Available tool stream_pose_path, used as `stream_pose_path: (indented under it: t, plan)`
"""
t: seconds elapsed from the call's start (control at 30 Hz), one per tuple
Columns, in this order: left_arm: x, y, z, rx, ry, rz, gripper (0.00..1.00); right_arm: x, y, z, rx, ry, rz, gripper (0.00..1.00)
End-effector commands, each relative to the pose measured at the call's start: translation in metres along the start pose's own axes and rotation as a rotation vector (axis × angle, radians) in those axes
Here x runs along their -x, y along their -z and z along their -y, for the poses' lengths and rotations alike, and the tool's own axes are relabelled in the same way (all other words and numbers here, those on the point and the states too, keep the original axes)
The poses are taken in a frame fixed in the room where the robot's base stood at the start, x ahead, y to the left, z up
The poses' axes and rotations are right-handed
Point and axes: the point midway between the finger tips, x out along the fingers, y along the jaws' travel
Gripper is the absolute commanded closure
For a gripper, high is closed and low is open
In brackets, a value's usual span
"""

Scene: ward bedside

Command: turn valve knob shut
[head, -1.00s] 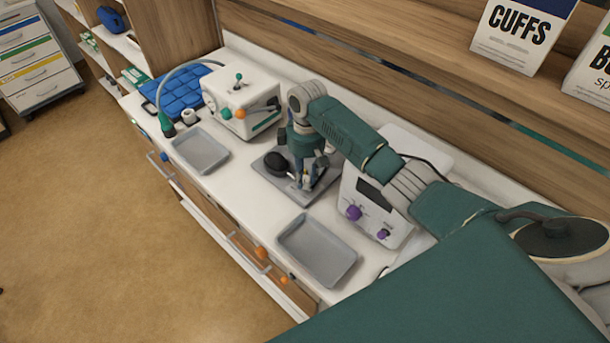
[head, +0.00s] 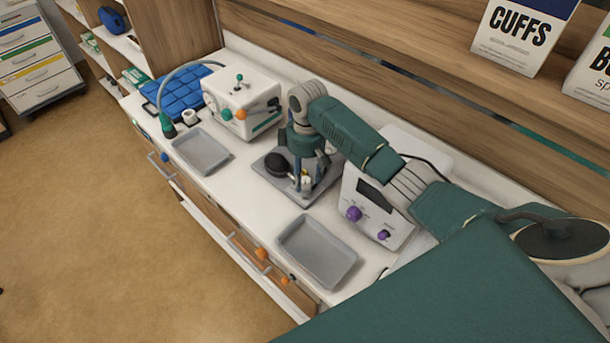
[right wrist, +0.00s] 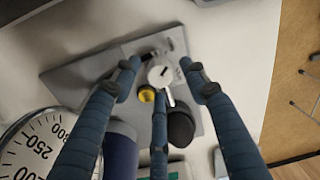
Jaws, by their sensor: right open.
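A white round valve knob (right wrist: 160,75) with a dark mark on its face sits on a grey base plate (right wrist: 82,82). A yellow fitting (right wrist: 147,95) and a black bulb (right wrist: 181,128) are beside it. In the head view the plate (head: 325,187) lies on the counter with the black bulb (head: 277,164) on it. My right gripper (head: 308,172) points down over the plate. In the right wrist view its spread fingers (right wrist: 160,82) are open around the knob, with no clear contact. My left gripper is out of view.
A white device with purple knobs (head: 372,220) stands right of the plate, close to my right arm. A white box with coloured knobs (head: 242,105) is to the left. Grey trays (head: 319,252) (head: 201,151) lie nearer the front edge. A round gauge (right wrist: 40,150) shows in the wrist view.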

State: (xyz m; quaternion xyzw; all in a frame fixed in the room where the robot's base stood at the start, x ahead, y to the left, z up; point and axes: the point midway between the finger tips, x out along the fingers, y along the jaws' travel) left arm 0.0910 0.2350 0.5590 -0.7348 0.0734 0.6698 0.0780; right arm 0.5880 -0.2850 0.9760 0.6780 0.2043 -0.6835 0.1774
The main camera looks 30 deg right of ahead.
Motion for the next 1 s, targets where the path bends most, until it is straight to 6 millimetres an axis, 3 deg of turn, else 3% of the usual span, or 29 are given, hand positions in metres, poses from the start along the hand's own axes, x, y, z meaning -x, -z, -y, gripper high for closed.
stream_pose_path:
  t: [0.23,0.5,0.7,1.0]
  plan:
    - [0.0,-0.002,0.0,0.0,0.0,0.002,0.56,0.019,0.001,0.0,0.001,-0.001,-0.002,0.56]
    - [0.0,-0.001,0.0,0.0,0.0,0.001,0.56,0.077,0.001,-0.001,0.001,-0.002,-0.003,0.56]
    - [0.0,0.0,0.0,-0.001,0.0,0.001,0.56,0.109,0.001,-0.001,0.0,-0.002,-0.002,0.56]
    - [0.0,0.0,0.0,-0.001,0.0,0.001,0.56,0.121,0.001,0.0,0.0,0.0,-0.001,0.56]
